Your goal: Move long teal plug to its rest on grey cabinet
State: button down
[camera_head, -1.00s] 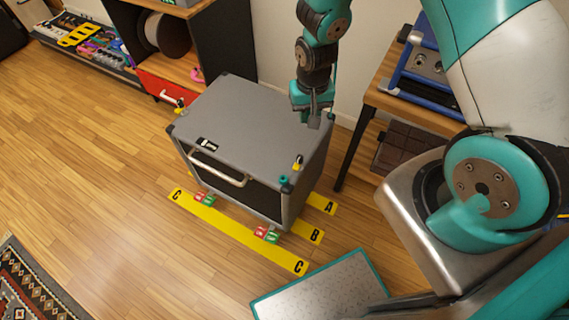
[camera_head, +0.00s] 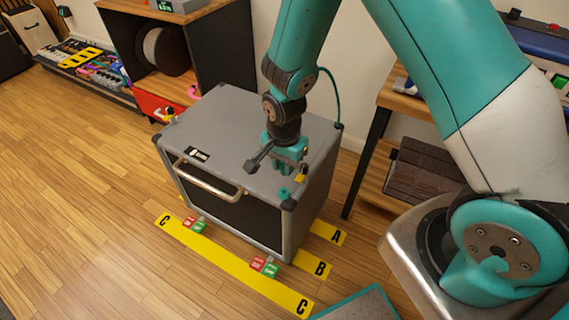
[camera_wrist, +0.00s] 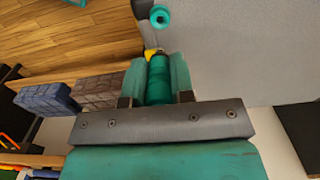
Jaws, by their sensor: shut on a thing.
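The long teal plug (camera_wrist: 160,80) shows in the wrist view as an upright-looking cylinder between my fingers. My gripper (camera_wrist: 160,82) is shut on it. In the head view my gripper (camera_head: 287,166) is over the front right part of the grey cabinet's top (camera_head: 235,125), and the plug is hard to tell from the teal fingers. A short teal ring-shaped piece (camera_head: 284,194) sits at the cabinet's front right corner; it also shows in the wrist view (camera_wrist: 160,17), just beyond the plug and apart from it. I cannot tell the gap between plug and cabinet top.
A small yellow piece (camera_head: 301,175) is close beside my gripper on the cabinet top. A handle (camera_head: 208,182) spans the cabinet front. Yellow lettered floor strips (camera_head: 235,268) lie around the cabinet. A wooden shelf (camera_head: 400,105) stands right, a dark open cabinet (camera_head: 225,50) behind left.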

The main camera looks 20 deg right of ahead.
notch_tip(320, 180, down, 6)
jog(key=b, duration=0.5)
jog(key=shift+f, duration=0.2)
jog(key=shift+r, duration=0.15)
jog(key=shift+f, duration=1.2)
dwell(1.7)
jog(key=c, duration=0.9)
grip_release()
jog(key=shift+r, duration=0.1)
